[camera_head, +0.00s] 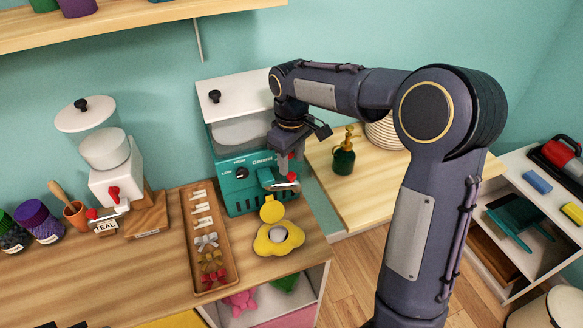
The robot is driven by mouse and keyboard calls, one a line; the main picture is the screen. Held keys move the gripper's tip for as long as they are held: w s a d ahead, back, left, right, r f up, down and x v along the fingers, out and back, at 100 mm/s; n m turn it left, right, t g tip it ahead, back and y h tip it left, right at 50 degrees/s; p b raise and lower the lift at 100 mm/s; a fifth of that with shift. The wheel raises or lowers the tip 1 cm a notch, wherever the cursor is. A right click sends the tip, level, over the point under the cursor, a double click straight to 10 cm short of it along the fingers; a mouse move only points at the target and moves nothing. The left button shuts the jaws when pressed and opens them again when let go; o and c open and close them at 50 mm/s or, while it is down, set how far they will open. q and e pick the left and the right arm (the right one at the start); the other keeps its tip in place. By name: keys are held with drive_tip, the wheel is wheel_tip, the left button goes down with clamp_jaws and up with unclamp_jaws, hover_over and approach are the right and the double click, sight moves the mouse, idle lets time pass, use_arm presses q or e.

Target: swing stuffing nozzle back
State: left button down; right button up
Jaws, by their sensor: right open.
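The stuffing machine (239,190) is a teal box with a white lid and a clear hopper, at the back of the wooden counter. Its nozzle (272,181) is a short teal and grey piece on the front right, with a red knob (292,177) at its end. My right gripper (291,163) is open and points down just above the nozzle and knob. The gripper partly hides the machine's right side, and I cannot tell whether it touches the nozzle. My left gripper is not in view.
A yellow plush piece (279,238) lies below the nozzle. Left of it is a wooden tray (211,284) with bows. A white dispenser labelled TEAL (115,185) stands further left. A green pump bottle (344,158) and stacked plates (383,134) stand on the right-hand counter.

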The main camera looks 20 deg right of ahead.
sight(295, 177)
drive_tip(key=shift+r, duration=2)
drive_tip(key=shift+c, duration=0.3)
drive_tip(key=shift+c, duration=1.1)
drive_tip(key=s+m+b, duration=0.1)
drive_tip(key=s+m+t+b, duration=0.1)
drive_tip(key=s+b, duration=0.1)
drive_tip(key=s+r+m+b, duration=0.1)
drive_tip(key=b, duration=0.1)
drive_tip(key=shift+s+a+m+t, duration=0.25)
drive_tip(key=shift+s+m+t, duration=0.05)
drive_tip(key=shift+s, duration=0.1)
clamp_jaws()
drive_tip(key=s+r+m+t+b, duration=0.2)
drive_tip(key=s+m+b, duration=0.1)
drive_tip(key=s, duration=0.2)
drive_tip(key=shift+m, duration=0.3)
drive_tip(key=shift+w+f+p, duration=0.1)
drive_tip(key=shift+w+f, duration=1)
drive_tip(key=shift+f, duration=0.65)
drive_tip(key=shift+w+f+p, duration=0.15)
drive_tip(key=shift+w+f, duration=0.95)
drive_tip(key=shift+f, duration=0.6)
drive_tip(key=shift+w+f+p, duration=0.1)
drive_tip(key=shift+w+f, duration=1)
drive_tip(key=shift+f, duration=0.65)
